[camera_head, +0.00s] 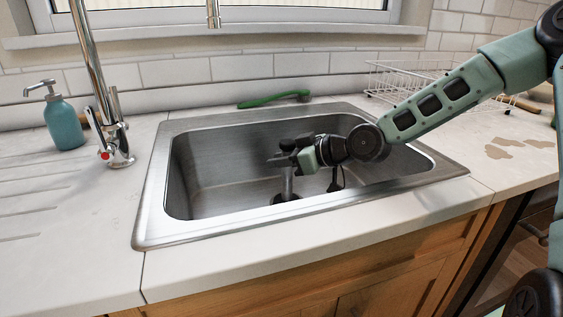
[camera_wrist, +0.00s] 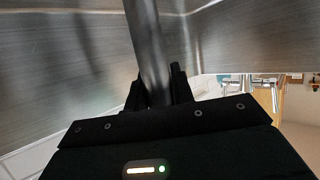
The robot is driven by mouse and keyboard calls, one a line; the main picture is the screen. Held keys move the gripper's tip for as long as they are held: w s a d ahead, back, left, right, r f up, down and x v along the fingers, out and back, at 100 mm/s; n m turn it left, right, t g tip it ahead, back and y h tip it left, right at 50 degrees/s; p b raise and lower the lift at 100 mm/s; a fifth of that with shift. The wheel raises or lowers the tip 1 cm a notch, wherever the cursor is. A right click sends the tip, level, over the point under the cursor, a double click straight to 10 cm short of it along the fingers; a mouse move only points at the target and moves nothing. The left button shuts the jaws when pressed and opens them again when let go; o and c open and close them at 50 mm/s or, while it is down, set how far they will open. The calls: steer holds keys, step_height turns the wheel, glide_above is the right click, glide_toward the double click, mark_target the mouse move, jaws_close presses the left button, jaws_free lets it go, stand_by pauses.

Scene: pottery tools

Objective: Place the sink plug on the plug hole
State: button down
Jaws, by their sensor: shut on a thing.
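My gripper (camera_head: 284,159) reaches down into the steel sink from the right, shut around a grey upright stem (camera_head: 287,182). The stem seems to be the handle of the sink plug. It also shows in the wrist view (camera_wrist: 147,45) as a dark grey rod passing between the fingers (camera_wrist: 155,92). A dark round shape (camera_head: 285,198) lies at the foot of the stem, low in the basin. I cannot tell whether it is the plug's base, the plug hole or both, nor whether they touch. The plug hole is not clearly seen.
The sink's rim (camera_head: 150,225) and walls surround my gripper. A chrome tap (camera_head: 122,150) and teal soap bottle (camera_head: 65,122) stand left. A green brush (camera_head: 272,99) lies behind the sink, and a wire rack (camera_head: 405,80) stands back right. A thin dark upright shape (camera_head: 335,180) shows in the basin.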

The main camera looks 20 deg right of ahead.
steer(key=shift+r, duration=0.1)
steer(key=c, duration=1.2)
jaws_free()
steer(key=p+v, duration=0.3)
steer(key=v, duration=0.9)
steer(key=shift+p, duration=0.3)
